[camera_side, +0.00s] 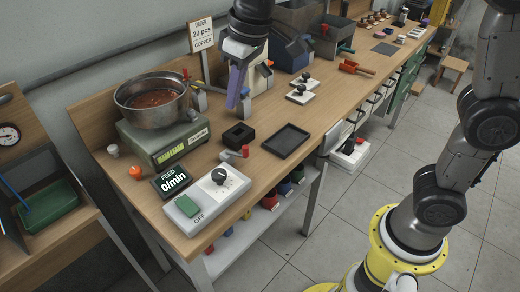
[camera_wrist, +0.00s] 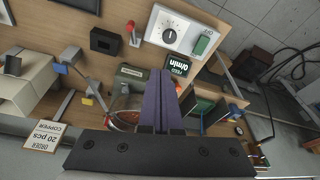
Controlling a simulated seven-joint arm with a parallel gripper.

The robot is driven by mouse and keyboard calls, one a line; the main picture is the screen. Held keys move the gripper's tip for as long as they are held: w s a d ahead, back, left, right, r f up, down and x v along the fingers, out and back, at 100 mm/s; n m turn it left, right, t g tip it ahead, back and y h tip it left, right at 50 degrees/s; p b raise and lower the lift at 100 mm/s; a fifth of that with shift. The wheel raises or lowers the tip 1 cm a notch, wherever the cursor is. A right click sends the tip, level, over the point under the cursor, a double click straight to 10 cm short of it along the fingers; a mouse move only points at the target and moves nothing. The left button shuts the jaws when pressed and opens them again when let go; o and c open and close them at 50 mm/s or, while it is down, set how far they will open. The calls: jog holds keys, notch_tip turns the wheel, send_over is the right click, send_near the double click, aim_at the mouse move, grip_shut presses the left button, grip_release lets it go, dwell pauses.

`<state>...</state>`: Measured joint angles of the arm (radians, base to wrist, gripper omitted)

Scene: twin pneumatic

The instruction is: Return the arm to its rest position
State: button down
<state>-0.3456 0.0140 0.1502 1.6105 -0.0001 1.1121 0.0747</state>
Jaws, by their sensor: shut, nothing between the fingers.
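My gripper (camera_side: 235,98) hangs above the workbench, pointing down, in the side view. Its two purple fingers also show in the wrist view (camera_wrist: 163,78), pressed together with nothing between them. It is to the right of the steel pan (camera_side: 151,97), which holds copper-coloured pieces and sits on a green scale (camera_side: 165,146). In the wrist view the fingers hide part of the pan (camera_wrist: 125,118). My arm's base stands on the floor at the lower right of the side view.
A control box (camera_side: 206,198) with a dial and green switch lies at the bench's front, beside a display reading 0/min (camera_side: 171,181). A black square block (camera_side: 239,135) and an empty black tray (camera_side: 285,141) lie below the gripper. An order sign (camera_side: 201,34) stands behind.

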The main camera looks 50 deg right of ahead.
jog(key=s+d+r+m+t, duration=0.2)
jog(key=s+d+r, duration=0.1)
jog(key=s+d, duration=0.85)
jog(key=s+d+f+m+h, duration=0.1)
jog(key=s+d+f, duration=0.1)
jog(key=s+f, duration=0.5)
jog(key=s, duration=0.3)
jog(key=shift+s+d+f+t, duration=0.15)
jog(key=shift+s+f+t, duration=0.05)
jog(key=shift+f+t, duration=0.2)
